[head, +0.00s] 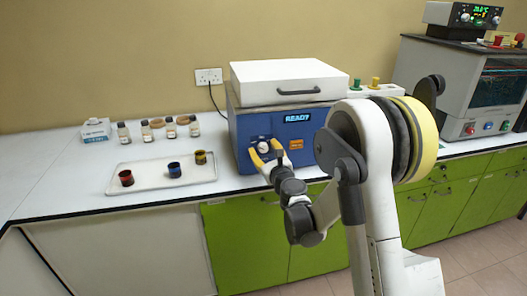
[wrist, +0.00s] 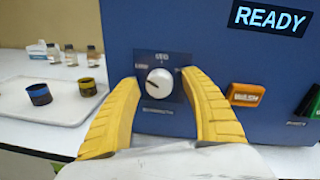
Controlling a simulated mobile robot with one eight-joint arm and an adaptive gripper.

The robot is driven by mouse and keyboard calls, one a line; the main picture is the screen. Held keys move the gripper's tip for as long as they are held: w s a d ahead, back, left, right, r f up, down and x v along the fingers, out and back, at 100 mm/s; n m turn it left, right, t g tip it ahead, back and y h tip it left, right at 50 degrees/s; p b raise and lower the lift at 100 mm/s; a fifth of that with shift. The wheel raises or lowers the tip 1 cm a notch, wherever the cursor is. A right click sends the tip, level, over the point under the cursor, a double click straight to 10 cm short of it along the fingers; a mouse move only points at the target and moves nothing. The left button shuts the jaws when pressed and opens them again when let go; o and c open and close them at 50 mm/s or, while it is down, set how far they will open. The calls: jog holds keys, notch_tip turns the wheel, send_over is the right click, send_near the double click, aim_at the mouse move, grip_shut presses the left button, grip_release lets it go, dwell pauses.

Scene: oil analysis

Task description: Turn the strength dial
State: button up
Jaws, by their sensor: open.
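The strength dial (wrist: 160,82) is a round white knob on a dark panel on the front of the blue machine (head: 283,160). Its pointer mark aims toward the upper left, near a small label. In the head view the dial (head: 263,147) shows between my fingers. My gripper (wrist: 157,90) is open, with one yellow finger on each side of the dial. A gap shows between the dial and each finger in the wrist view. In the head view my gripper (head: 264,156) reaches the machine's front from below.
An orange button (wrist: 245,94) and a green button (wrist: 311,101) lie right of the dial. A lit READY display (head: 297,117) is above them. A white tray (head: 150,183) with red, blue and yellow cups stands left, with several bottles behind it.

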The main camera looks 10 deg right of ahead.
jog(key=shift+w, duration=0.1)
grip_shut()
